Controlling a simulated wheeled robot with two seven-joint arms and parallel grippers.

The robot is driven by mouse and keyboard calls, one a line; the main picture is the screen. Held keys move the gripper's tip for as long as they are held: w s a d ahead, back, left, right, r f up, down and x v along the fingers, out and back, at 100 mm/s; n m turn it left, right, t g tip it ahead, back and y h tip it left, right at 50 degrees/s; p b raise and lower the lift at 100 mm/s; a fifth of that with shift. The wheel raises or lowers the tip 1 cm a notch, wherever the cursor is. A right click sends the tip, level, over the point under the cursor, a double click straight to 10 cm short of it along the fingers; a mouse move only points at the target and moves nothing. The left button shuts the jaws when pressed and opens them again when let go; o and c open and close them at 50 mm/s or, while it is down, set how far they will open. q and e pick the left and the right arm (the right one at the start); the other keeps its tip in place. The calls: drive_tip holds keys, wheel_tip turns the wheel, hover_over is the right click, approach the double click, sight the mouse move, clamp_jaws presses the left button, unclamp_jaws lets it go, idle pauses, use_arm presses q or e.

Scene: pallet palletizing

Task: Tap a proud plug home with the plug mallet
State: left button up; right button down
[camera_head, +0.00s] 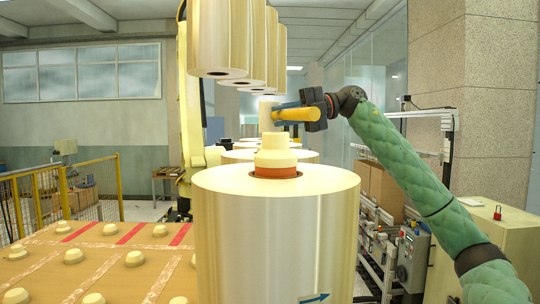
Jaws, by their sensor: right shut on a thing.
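A large cream roll (275,220) stands upright in the middle foreground. A stepped cream plug (276,153) sits in its top core and stands proud, with an orange-red band (276,172) showing at its base. My right gripper (288,110) is shut on the plug mallet, around its yellow handle (298,115). The mallet's pale cylindrical head (267,114) appears just above the plug, slightly left of its middle. My left gripper is out of view.
Several cream rolls (221,45) hang overhead at upper left of centre. More rolls (240,156) stand behind the front one. A brown board (110,238) with several pale plugs lies at left, by a yellow fence (75,185). A stone pillar (480,90) stands right.

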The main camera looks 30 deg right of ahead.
drive_tip(key=shift+r, duration=0.15)
drive_tip(key=shift+r+p, duration=1.5)
drive_tip(key=shift+r, duration=0.85)
drive_tip(key=shift+r, duration=1.45)
